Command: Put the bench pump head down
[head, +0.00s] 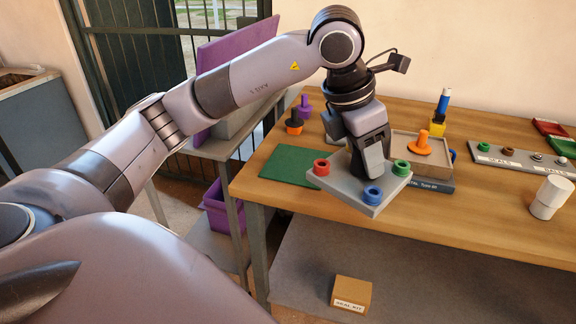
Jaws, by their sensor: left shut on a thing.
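A grey square block with red, blue and green ring-shaped ports, which looks like the bench pump head (345,187), is at the front of the wooden table in the head view. My left gripper (371,172) points down over its middle and is shut on it. The fingertips and the grasped part are largely hidden by the gripper body. I cannot tell whether the block's underside touches the table or hangs just above it. A green mat (289,166) lies flat to its left, partly behind the block. My right gripper is not in view.
The wooden table (480,226) has bare room right of the block. A small carton (351,294) sits below.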

